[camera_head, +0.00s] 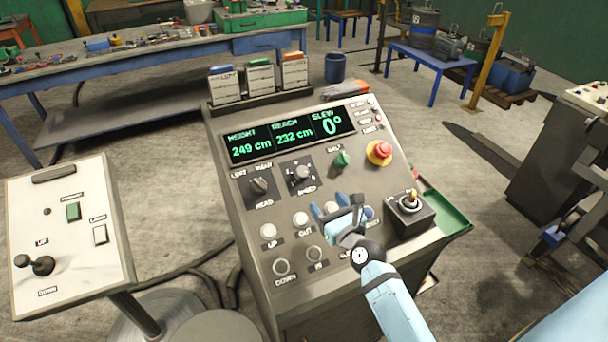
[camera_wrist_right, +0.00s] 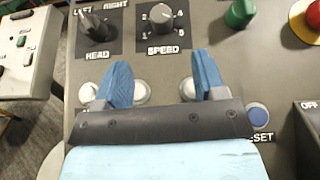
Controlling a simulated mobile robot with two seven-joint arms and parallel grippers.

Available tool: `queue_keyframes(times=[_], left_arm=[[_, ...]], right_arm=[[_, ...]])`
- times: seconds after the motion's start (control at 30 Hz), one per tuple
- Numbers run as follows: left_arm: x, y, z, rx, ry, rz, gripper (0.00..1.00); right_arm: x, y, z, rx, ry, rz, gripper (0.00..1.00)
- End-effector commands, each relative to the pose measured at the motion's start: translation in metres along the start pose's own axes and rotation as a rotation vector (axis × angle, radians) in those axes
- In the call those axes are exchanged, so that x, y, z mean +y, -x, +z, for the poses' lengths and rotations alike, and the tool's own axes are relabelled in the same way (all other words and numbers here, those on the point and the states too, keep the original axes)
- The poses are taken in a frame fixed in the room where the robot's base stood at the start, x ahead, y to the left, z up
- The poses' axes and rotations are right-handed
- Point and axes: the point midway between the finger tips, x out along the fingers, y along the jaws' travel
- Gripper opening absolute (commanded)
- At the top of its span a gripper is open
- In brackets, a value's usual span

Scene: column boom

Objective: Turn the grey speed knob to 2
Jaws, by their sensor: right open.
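The grey speed knob (camera_head: 302,172) sits on a dark plate in the upper middle of the sloping console (camera_head: 238,200), below the display. In the right wrist view the speed knob (camera_wrist_right: 161,18) is at the top centre, with numbers around it and SPEED printed below. Its exact setting is too small to tell. My right gripper (camera_head: 338,207) is open and empty over the row of push buttons, below and right of the knob and apart from it. In the wrist view its blue fingers (camera_wrist_right: 162,75) stand either side of the knob's column. My left gripper is not in view.
The head selector (camera_head: 259,186) is left of the knob. A green knob (camera_head: 342,159), red emergency stop (camera_head: 379,151) and joystick (camera_head: 410,201) are to the right. White buttons (camera_head: 268,230) lie below. The display (camera_head: 290,135) reads height 249 cm, reach 232 cm, slew 0°.

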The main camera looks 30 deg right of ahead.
Motion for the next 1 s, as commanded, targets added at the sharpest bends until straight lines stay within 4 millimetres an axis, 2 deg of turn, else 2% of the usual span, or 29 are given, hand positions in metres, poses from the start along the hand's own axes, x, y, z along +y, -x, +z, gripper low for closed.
queue_keyframes(times=[0.17, 0.4, 0.6, 0.8, 1.0], left_arm=[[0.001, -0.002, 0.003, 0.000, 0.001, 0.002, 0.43], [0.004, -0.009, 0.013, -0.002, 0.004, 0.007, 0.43], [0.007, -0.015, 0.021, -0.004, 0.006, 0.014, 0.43], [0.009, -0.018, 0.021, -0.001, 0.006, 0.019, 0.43], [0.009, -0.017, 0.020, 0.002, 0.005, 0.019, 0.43]], right_arm=[[0.000, -0.029, 0.000, -0.003, 0.000, 0.000, 0.65], [0.000, -0.081, -0.001, -0.002, 0.003, 0.000, 0.65], [0.001, -0.114, -0.003, 0.000, 0.005, 0.001, 0.65], [0.000, -0.130, -0.001, 0.001, 0.005, 0.000, 0.65], [0.000, -0.132, -0.001, 0.002, 0.005, 0.001, 0.65]])
